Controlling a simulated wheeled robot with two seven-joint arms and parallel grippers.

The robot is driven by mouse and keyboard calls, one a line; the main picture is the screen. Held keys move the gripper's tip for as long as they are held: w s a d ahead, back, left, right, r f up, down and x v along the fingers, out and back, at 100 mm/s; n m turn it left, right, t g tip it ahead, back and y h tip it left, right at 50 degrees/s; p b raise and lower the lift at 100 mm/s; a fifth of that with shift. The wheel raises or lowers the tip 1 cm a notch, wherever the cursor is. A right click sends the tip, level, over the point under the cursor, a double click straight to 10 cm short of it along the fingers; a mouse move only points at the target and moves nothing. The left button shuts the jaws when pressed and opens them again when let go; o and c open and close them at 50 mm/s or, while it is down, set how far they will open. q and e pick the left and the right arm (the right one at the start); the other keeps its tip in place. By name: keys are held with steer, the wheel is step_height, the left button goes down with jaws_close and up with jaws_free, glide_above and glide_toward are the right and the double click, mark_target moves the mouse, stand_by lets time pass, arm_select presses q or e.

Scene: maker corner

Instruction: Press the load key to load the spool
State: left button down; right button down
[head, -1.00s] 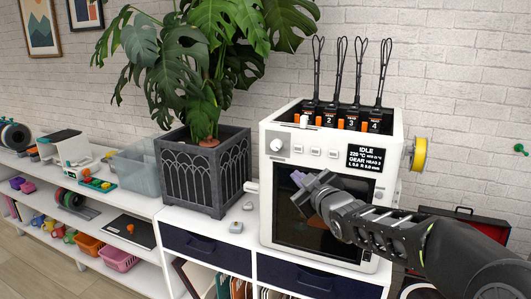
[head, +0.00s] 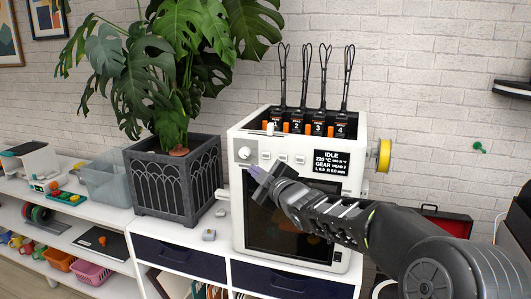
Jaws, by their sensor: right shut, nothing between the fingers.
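The white printer (head: 353,200) stands on the cabinet, its display (head: 331,161) reading IDLE, 220 °C and GEAR. Several small keys sit in a row on its front, among them a left key (head: 265,155), a middle key (head: 282,157) and a right key (head: 299,159); their labels are too small to read. A yellow spool (head: 384,156) is mounted on the printer's right side. My right gripper (head: 257,172) is shut and empty, in front of the panel just below the left key; contact cannot be told. My left gripper is out of view.
A round knob (head: 245,153) is left of the keys. Black tool heads (head: 297,125) with looped tubes rise from the printer's open top. A dark planter (head: 178,180) with a large plant stands to the left. A small grey piece (head: 208,235) lies on the cabinet between them.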

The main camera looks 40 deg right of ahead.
mark_target(266, 155)
steer(key=shift+w+d+p, duration=0.65)
steer(key=shift+d+p, duration=0.15)
steer(key=shift+d, duration=0.15)
steer(key=shift+w+d+p, duration=0.7)
steer(key=shift+d+p, duration=0.1)
steer(key=shift+d, duration=0.2)
steer(key=shift+w+d+p, duration=0.65)
steer(key=shift+d+p, duration=0.15)
steer(key=shift+d, duration=0.15)
steer(key=shift+d, duration=0.1)
steer(key=shift+w+d, duration=0.25)
steer(key=shift+w+d+p, duration=0.2)
steer(key=shift+d+p, duration=0.1)
steer(key=shift+p, duration=0.05)
stand_by(0.4)
stand_by(0.3)
steer(key=shift+s+a+f+b, duration=0.15)
steer(key=shift+s+a+b, duration=0.15)
steer(key=shift+b, duration=0.25)
steer(key=shift+s+a, duration=0.15)
steer(key=shift+a, duration=0.25)
